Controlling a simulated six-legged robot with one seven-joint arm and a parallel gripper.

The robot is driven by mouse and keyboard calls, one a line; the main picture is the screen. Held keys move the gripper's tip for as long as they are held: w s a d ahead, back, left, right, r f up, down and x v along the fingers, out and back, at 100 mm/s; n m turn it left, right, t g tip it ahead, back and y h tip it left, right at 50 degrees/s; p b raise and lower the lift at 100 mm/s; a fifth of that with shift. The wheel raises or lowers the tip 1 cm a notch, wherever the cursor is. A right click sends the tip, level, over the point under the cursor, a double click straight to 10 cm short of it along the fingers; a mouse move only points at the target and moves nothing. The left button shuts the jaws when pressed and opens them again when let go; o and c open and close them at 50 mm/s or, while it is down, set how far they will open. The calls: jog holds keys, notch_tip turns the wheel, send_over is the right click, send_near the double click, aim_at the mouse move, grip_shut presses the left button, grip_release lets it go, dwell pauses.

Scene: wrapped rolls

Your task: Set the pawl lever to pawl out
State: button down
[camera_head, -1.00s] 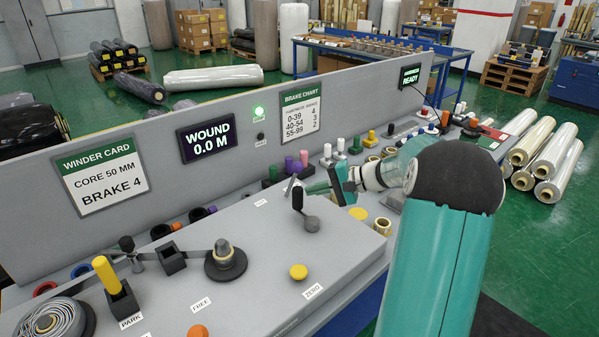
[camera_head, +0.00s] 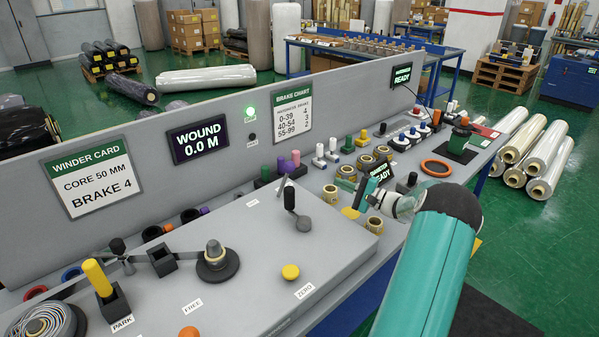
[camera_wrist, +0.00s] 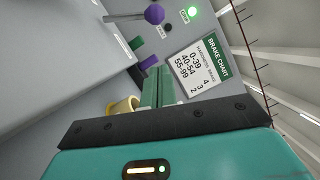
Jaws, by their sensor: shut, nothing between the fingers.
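A small lever with a black grip (camera_head: 289,198) stands on the grey winder deck beside a round grey disc (camera_head: 304,224). I take it for the pawl lever; its position marking is too small to read. My gripper (camera_head: 362,192) is to the right of the lever, clear of it, over the right edge of the deck. In the wrist view its green fingers (camera_wrist: 157,88) are together with nothing between them. That view also shows a grey rod (camera_wrist: 125,17) and a purple knob (camera_wrist: 154,14) at upper left; I cannot tell whether the rod belongs to the lever.
A yellow button (camera_head: 290,271) lies on the deck near the ZERO label (camera_head: 304,291). Brass-coloured rolls (camera_head: 375,226) and coloured pegs (camera_head: 362,139) crowd the bench right of the deck. The brake chart panel (camera_head: 292,115) stands behind. The deck around the lever is mostly open.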

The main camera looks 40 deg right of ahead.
aim_at(285, 180)
jog(key=x, duration=0.3)
jog(key=a+x, duration=0.1)
jog(key=x, duration=0.3)
jog(key=a+r+x, duration=0.1)
jog(key=x, duration=0.3)
jog(key=shift+s, duration=0.15)
jog(key=shift+w+a, duration=0.3)
jog(key=shift+a, duration=0.15)
jog(key=shift+a+r, duration=0.1)
